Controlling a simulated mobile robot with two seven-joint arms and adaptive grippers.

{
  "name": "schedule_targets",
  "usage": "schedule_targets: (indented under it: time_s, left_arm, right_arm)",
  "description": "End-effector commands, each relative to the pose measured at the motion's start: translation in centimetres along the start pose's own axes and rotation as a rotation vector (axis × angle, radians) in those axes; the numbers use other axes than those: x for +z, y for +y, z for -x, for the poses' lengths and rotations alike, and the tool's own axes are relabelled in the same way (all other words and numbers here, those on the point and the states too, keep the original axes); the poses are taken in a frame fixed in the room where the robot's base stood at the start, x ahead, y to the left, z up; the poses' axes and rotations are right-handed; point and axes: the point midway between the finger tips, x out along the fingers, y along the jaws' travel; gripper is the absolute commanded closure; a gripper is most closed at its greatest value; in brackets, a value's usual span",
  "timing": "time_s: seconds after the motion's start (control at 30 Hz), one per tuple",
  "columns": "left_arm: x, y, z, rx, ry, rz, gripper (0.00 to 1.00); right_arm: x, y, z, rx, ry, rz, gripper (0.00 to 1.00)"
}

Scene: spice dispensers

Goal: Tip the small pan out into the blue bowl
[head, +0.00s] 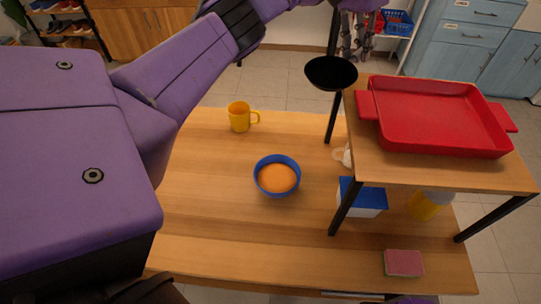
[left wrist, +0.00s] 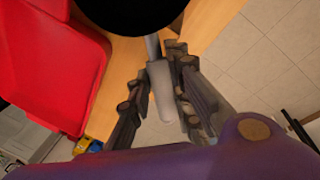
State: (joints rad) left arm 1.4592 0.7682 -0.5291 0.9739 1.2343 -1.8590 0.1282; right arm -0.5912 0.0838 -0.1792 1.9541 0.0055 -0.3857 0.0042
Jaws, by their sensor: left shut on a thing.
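The small pan (head: 331,73) is black and hangs in the air near the left edge of the raised shelf, behind and to the right of the blue bowl. It looks roughly level, and its dark inside shows no clear contents. My left gripper (head: 357,42) is shut on its handle at the top of the head view. In the left wrist view the grey handle (left wrist: 161,92) lies between the fingers, with the black pan (left wrist: 130,14) beyond. The blue bowl (head: 258,187) stands upright on the table and holds something orange. My right gripper is not in view.
A yellow mug (head: 239,117) stands behind the bowl. A red tray (head: 440,115) lies on the raised wooden shelf (head: 460,173) at right. Under it are a blue-lidded box (head: 362,197) and a yellow container (head: 425,206). A pink sponge (head: 404,263) lies in front. The table around the bowl is clear.

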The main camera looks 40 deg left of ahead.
Motion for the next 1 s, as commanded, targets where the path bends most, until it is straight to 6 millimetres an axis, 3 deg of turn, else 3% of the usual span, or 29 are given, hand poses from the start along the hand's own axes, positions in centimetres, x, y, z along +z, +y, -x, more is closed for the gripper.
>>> schedule_targets:
  time_s: [0.27, 0.63, 1.0]
  left_arm:
    - [-0.6, 0.0, -0.3, 0.003, -0.046, 0.009, 1.00]
    - [-0.8, 0.8, 4.1, 0.001, -0.044, 0.009, 1.00]
    - [-0.8, 0.9, 4.6, 0.002, -0.050, 0.009, 1.00]
  right_arm:
    - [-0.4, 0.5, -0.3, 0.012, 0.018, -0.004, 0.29]
    - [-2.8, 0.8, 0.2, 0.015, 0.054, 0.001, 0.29]
    - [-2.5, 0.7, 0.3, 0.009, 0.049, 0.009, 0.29]
